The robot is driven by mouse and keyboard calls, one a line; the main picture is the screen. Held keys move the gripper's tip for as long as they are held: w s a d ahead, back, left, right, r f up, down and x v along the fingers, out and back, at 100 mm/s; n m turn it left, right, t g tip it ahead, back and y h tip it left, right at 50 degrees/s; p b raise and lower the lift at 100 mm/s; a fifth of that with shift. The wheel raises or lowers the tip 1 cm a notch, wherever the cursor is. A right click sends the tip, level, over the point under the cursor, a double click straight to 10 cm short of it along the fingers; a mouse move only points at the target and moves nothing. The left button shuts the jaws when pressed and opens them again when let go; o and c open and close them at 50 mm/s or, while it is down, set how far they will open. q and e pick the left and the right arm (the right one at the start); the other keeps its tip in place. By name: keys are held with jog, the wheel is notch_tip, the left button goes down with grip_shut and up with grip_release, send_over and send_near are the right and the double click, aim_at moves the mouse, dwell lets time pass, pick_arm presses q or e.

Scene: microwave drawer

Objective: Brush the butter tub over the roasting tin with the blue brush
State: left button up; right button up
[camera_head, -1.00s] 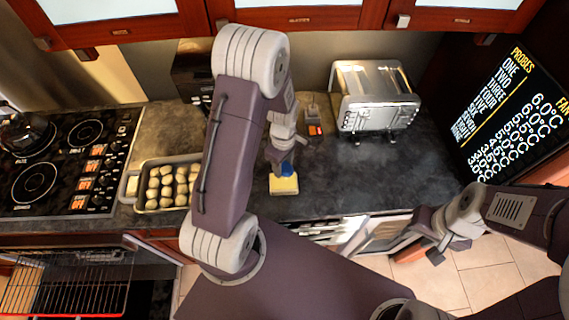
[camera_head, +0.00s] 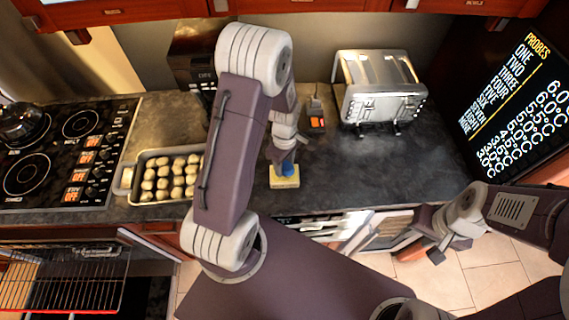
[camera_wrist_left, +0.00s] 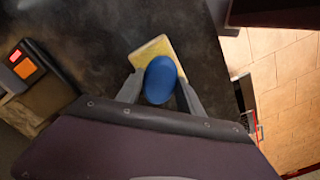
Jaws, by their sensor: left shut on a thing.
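The butter tub (camera_head: 284,183) is a small pale-yellow block on the dark worktop. It also shows in the left wrist view (camera_wrist_left: 150,50). My left gripper (camera_head: 283,160) is shut on the blue brush (camera_head: 287,170), whose rounded blue part shows over the tub in the left wrist view (camera_wrist_left: 161,80). I cannot tell whether the brush touches the tub. The roasting tin (camera_head: 125,184) is a grey tray with several round, pale pieces, left of my left arm, which hides its right end. My right gripper (camera_head: 437,247) is low at the right, away from these things; its jaw opening is unclear.
A steel toaster (camera_head: 378,92) stands at the back right of the worktop. A small device with an orange display (camera_head: 317,122) is behind the tub. A black hob (camera_head: 60,150) lies left of the tin. Worktop right of the tub is clear.

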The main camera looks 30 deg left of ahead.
aim_at(284, 165)
pick_arm(q)
jog(key=shift+f+b, duration=0.45)
jog(key=shift+f, duration=0.1)
dwell(0.4)
dwell(1.0)
notch_tip(284, 165, up, 7)
jog(key=p, duration=0.6)
jog(key=shift+r+p, duration=0.1)
jog(key=shift+p, duration=0.25)
dwell(0.4)
